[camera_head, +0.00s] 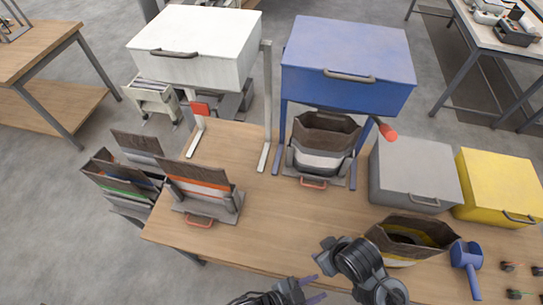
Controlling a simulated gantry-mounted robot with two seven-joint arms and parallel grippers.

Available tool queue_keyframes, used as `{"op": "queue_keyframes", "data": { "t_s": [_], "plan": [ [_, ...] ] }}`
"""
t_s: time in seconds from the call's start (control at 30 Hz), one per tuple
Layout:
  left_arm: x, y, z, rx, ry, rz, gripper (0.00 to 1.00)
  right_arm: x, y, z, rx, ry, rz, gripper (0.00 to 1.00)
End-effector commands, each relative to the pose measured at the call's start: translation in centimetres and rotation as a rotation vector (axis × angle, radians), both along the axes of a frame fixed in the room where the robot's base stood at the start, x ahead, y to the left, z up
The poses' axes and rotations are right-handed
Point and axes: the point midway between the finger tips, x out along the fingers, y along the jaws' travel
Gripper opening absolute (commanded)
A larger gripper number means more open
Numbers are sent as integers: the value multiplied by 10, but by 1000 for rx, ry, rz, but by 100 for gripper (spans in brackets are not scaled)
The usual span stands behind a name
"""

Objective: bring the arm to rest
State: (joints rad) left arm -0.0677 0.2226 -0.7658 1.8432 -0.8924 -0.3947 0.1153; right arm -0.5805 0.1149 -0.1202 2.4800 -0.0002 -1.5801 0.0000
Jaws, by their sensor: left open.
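My left gripper (313,289) is at the bottom edge, its two purple fingers spread apart with nothing between them. It is over the front edge of the wooden table (262,220). My other arm reaches up at the bottom middle, dark and bent, just right of the left gripper. Its jaws cannot be made out clearly. An open brown bag with a yellow band (410,238) stands close to the right of that arm.
A blue hopper (345,65) stands over an open bag (322,140); a white hopper (195,45) is to its left. A bag with an orange band (200,185) sits at the table's left.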

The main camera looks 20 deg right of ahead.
Motion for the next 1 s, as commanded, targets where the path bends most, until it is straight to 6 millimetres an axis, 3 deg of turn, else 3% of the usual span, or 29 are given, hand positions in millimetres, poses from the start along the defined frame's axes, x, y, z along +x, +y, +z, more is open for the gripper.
{"op": "queue_keyframes", "data": {
  "t_s": [0.07,0.17,0.3,0.4,0.53,0.6,0.67,0.77,0.83,1.0],
  "plan": [
    [20,19,6,27,41,201,41,0,-1,0,-2,0,1,43],
    [53,70,4,119,100,479,41,0,-2,0,-6,0,3,43],
    [85,174,-2,298,194,843,41,0,-3,0,-12,-1,7,43],
    [94,243,4,410,252,1047,41,0,-3,0,-11,0,7,43],
    [103,315,26,506,312,1260,41,0,-2,0,-9,0,6,43],
    [98,347,39,557,367,1358,41,0,-2,0,-9,0,6,43],
    [88,360,45,600,431,1403,41,0,-2,0,-9,0,5,43],
    [63,370,36,709,558,1412,41,0,-1,0,-5,0,4,43],
    [62,369,65,718,552,1402,41,-1,-1,25,-4,8,1,43],
    [63,369,107,717,551,1401,41,0,0,72,0,-3,0,43]
  ]
}}
